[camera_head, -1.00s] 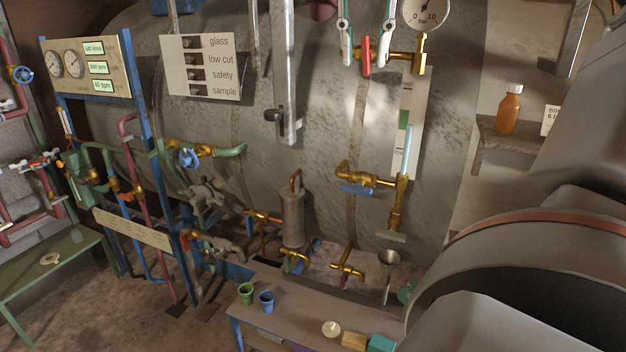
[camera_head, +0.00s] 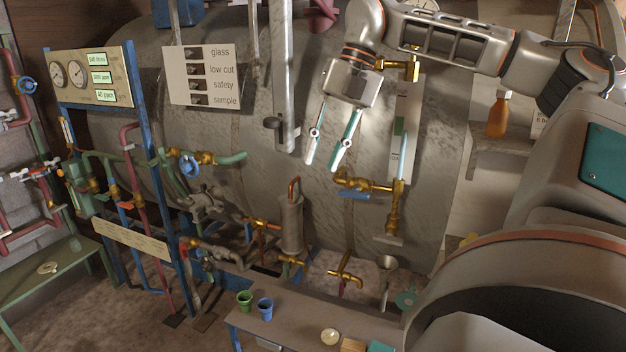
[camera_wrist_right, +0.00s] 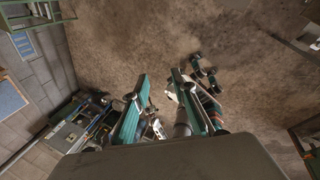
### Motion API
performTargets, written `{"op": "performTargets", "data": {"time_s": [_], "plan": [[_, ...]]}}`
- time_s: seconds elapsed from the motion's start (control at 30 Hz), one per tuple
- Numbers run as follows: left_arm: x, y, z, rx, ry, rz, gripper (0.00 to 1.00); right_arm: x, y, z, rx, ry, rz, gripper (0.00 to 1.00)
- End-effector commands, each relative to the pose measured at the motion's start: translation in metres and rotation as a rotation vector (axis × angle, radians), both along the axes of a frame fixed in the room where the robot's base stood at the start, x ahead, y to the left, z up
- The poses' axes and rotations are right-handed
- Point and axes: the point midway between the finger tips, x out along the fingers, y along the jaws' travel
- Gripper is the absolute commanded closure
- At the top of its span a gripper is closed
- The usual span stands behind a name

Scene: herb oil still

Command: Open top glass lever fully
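The upper brass valve (camera_head: 402,68) of the sight glass shows only in part behind my right wrist. The red top lever is hidden there, so I cannot tell how it is turned. The sight glass (camera_head: 404,150) runs down from this valve to the lower brass valve (camera_head: 372,186), which has a blue lever (camera_head: 355,195). My right gripper (camera_head: 323,164) points down in front of the tank, left of the glass. Its two fingers are apart with nothing between them. They also show apart in the right wrist view (camera_wrist_right: 160,76). My left gripper is out of view.
The big grey tank (camera_head: 250,130) stands behind the fittings. A vertical steel post (camera_head: 284,75) is left of my right gripper. An orange bottle (camera_head: 497,117) stands on a shelf (camera_head: 495,147) at the right. A low bench (camera_head: 290,325) with cups is below.

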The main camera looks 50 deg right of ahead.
Motion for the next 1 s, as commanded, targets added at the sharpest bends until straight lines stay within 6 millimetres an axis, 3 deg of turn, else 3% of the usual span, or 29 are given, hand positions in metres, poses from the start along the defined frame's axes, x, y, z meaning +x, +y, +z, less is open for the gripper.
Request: {"op": "performTargets", "data": {"time_s": [0.1,0.33,1.0], "plan": [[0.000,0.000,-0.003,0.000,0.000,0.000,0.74,0.006,0.005,-0.023,0.067,-0.015,0.025,0.74],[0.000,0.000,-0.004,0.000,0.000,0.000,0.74,0.015,0.011,-0.047,0.146,-0.041,0.051,0.74],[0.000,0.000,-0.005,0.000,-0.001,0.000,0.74,0.017,0.016,-0.057,0.194,-0.050,0.052,0.74]]}}
